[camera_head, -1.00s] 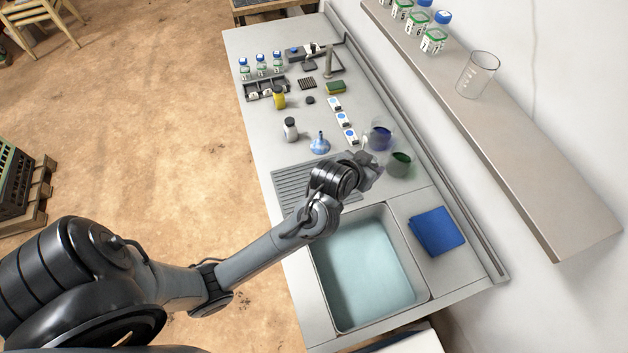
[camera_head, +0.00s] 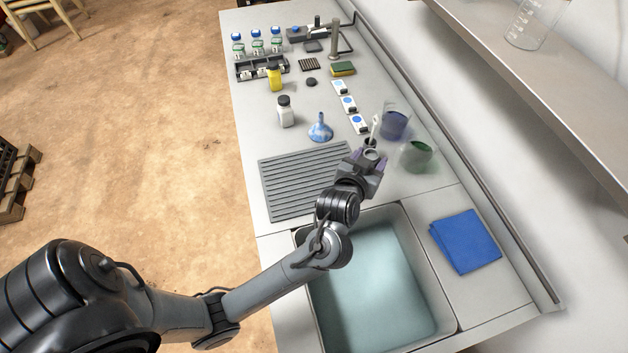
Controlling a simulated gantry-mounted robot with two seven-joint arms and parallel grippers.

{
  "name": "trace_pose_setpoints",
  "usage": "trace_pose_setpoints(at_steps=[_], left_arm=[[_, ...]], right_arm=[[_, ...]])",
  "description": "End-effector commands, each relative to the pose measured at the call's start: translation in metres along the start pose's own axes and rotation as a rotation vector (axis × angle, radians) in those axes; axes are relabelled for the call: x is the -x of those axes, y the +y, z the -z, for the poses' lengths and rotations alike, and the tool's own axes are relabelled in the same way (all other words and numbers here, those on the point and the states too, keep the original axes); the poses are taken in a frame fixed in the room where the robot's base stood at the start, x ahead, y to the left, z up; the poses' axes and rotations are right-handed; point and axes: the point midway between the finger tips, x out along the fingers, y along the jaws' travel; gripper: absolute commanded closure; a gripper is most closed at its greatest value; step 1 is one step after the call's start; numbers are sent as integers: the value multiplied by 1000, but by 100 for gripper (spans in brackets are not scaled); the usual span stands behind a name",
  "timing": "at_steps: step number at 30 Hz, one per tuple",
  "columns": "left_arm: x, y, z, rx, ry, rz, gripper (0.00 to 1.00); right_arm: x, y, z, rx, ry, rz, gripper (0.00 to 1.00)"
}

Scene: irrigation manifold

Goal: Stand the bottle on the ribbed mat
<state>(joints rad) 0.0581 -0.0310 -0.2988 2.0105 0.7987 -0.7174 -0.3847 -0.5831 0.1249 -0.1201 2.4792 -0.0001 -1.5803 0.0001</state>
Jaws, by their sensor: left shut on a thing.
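The grey ribbed mat (camera_head: 290,187) lies flat on the counter behind the basin, and no bottle stands on it. My left gripper (camera_head: 371,146) is at the mat's right edge, shut on a slim white thing (camera_head: 375,127) that points up. The gripper hides most of that thing, so I cannot tell if it is the bottle. A white bottle with a dark cap (camera_head: 285,112) stands upright behind the mat. A yellow bottle (camera_head: 274,79) stands farther back. My right gripper is not in view.
A blue beaker (camera_head: 395,124) and a green beaker (camera_head: 417,155) stand close right of the gripper. A blue funnel (camera_head: 320,128) stands behind the mat. A water-filled basin (camera_head: 372,285) is in front, with a blue cloth (camera_head: 466,241) at its right. A shelf (camera_head: 500,60) overhangs at right.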

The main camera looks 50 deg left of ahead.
Motion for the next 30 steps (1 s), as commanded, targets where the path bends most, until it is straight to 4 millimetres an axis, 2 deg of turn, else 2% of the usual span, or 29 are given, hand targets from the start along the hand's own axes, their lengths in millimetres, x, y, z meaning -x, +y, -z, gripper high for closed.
trace_pose_setpoints(at_steps=[5,18,24,30], left_arm=[[-10,-14,-11,-4,34,4,80],[-54,-90,-47,-4,34,2,80],[-64,-106,-53,-1,34,1,80],[-67,-108,-60,-1,34,0,80]], right_arm=[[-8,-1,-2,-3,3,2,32],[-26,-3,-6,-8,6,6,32],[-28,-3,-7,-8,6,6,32],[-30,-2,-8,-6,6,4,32]])
